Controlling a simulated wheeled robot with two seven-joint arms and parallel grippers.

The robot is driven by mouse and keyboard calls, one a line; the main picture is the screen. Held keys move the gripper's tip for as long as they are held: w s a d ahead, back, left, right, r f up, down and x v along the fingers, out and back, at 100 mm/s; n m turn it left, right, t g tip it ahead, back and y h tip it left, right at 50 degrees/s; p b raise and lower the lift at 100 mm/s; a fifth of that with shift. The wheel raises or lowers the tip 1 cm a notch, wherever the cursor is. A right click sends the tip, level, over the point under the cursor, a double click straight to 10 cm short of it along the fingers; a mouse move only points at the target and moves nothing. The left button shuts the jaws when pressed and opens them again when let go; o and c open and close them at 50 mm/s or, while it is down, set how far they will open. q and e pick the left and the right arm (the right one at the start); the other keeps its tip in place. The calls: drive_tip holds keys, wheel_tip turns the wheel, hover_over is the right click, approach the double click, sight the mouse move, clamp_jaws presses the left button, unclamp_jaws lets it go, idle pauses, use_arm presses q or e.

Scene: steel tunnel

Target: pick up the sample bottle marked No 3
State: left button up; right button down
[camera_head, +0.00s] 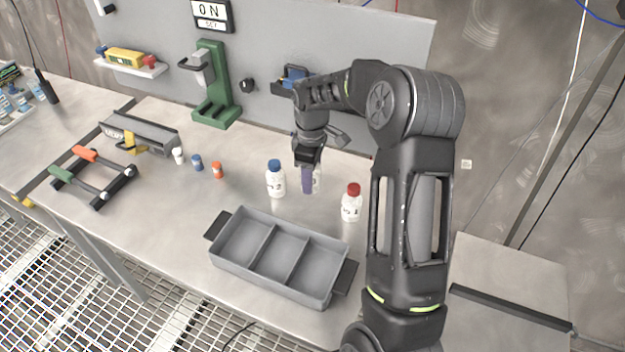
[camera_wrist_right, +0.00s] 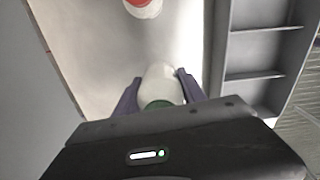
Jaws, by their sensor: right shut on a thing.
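My right gripper (camera_head: 308,180) is above the table, between the blue-capped and red-capped bottles. In the right wrist view its purple fingers (camera_wrist_right: 157,92) are closed on both sides of a white bottle (camera_wrist_right: 158,76) with a green cap. In the head view that bottle (camera_head: 317,181) is mostly hidden behind the fingers, and its mark cannot be read. A blue-capped bottle marked 2 (camera_head: 276,183) stands just left of the gripper. A red-capped bottle marked 1 (camera_head: 350,206) stands to the right; it also shows in the right wrist view (camera_wrist_right: 145,10). My left gripper is not in view.
A grey three-compartment tray (camera_head: 262,217) lies in front of the bottles, empty. A green stand (camera_head: 216,90) is behind, near the panel. Several small caps or vials (camera_head: 197,162) and a rack with coloured handles (camera_head: 92,177) are at left. Table between is clear.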

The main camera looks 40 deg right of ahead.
drive_tip(key=s+a+b, duration=0.1)
drive_tip(key=s+a, duration=0.3)
drive_tip(key=a, duration=0.3)
drive_tip(key=s+a+b, duration=0.2)
drive_tip(key=s+a, duration=0.2)
drive_tip(key=a, duration=0.4)
drive_tip(key=shift+a+f, duration=0.2)
drive_tip(key=shift+a, duration=0.05)
